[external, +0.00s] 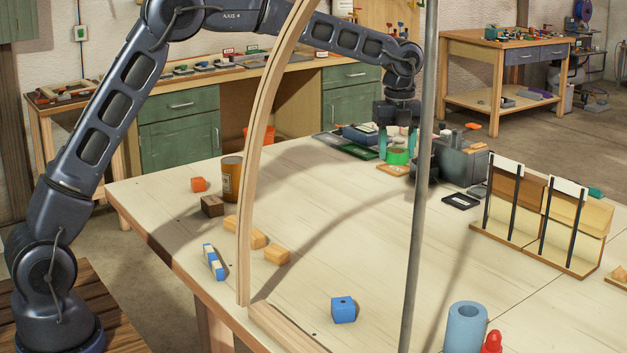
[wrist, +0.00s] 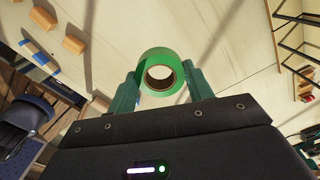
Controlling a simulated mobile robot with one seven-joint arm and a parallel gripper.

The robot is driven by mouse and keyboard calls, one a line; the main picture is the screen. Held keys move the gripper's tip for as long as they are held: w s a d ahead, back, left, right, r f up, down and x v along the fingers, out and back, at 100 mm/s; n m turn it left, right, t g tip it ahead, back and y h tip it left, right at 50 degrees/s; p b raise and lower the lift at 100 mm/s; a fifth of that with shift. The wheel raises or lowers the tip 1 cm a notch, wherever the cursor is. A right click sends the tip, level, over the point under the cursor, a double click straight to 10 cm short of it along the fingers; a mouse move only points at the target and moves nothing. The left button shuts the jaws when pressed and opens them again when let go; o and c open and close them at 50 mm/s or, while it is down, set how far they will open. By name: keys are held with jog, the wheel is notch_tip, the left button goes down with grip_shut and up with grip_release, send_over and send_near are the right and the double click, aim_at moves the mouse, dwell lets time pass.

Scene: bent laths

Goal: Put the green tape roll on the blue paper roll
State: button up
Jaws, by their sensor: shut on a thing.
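My gripper (external: 398,146) is at the far side of the table, with its teal fingers pointing down. It is shut on the green tape roll (external: 397,157). In the wrist view, my gripper (wrist: 161,88) has one finger on each side of the green tape roll (wrist: 145,58), whose hole faces the camera. I cannot tell how far the roll is above the table. The blue paper roll (external: 462,332) stands upright at the near right, its top hole visible and nothing on it. It is well apart from my gripper.
A red object (external: 492,342) stands right beside the blue paper roll. A blue block (external: 343,310) lies to its left. A wooden rack (external: 540,220) stands at right. Mid-table is mostly clear.

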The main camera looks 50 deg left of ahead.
jog(key=s+d+r+m, duration=0.2)
jog(key=s+d, duration=0.1)
jog(key=d, duration=0.8)
jog(key=s+d+r+m, duration=0.1)
jog(key=s+d, duration=0.3)
jog(key=d, duration=0.7)
notch_tip(320, 180, up, 2)
jog(key=m, duration=0.3)
send_over(469, 311)
notch_tip(469, 311, down, 19)
jog(key=shift+f, duration=0.1)
jog(key=shift+f, duration=0.1)
jog(key=o, duration=1)
jog(key=shift+c, duration=0.2)
